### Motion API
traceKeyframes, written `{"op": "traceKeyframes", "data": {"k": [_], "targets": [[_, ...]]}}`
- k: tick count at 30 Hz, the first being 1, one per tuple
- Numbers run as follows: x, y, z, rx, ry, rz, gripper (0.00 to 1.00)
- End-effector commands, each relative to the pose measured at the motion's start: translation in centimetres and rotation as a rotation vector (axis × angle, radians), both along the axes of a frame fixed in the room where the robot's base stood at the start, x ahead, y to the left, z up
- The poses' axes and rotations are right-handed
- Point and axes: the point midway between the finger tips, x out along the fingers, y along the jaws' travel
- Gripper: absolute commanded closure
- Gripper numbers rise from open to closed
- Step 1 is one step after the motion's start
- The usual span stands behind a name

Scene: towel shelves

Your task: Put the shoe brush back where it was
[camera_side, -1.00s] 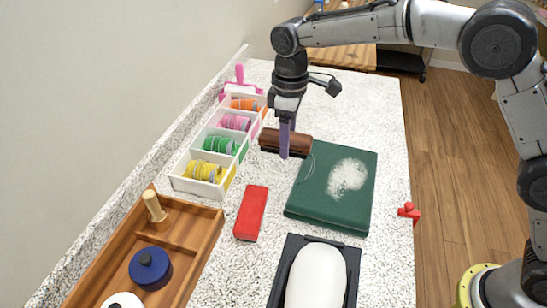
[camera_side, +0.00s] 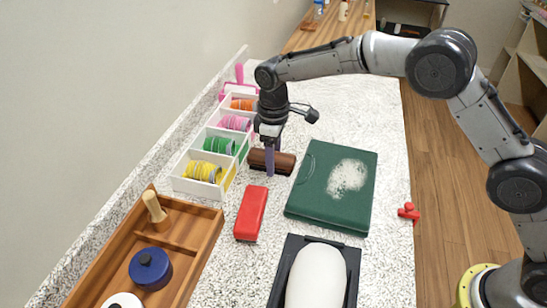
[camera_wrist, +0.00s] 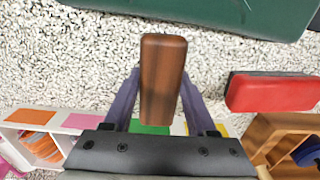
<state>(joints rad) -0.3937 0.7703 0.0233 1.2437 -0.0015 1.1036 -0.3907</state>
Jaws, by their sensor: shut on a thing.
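The shoe brush (camera_side: 284,162) is a brown wooden block. It lies between the white divided rack and the green case, with its long side across the counter. My gripper (camera_side: 269,172) points down and is shut on the brush. In the wrist view the brush (camera_wrist: 163,75) sits between the two purple fingers (camera_wrist: 158,100), which press its sides near one end. The bristles do not show clearly. I cannot tell for sure whether the brush touches the counter or is just above it.
A white rack (camera_side: 226,166) of coloured ribbon rolls stands left of the brush. A green case (camera_side: 325,205) with a white powdery patch lies to the right. A red box (camera_side: 251,213) is nearer the camera. A wooden tray (camera_side: 206,236) and black tray (camera_side: 282,269) are in front.

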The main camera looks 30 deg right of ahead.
Motion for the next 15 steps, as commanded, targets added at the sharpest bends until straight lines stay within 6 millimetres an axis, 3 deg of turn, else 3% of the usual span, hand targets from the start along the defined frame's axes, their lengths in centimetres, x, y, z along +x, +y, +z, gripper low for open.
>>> {"op": "traceKeyframes", "data": {"k": [3, 4, 8, 15], "targets": [[0.02, 0.01, -0.28, 0.001, -0.001, 0.000, 0.87], [0.02, 0.01, -0.27, 0.001, -0.001, 0.000, 0.37], [0.01, 0.01, -0.27, 0.000, 0.000, 0.000, 0.14], [0.00, 0.00, -0.26, 0.000, 0.000, 0.000, 0.13]]}}
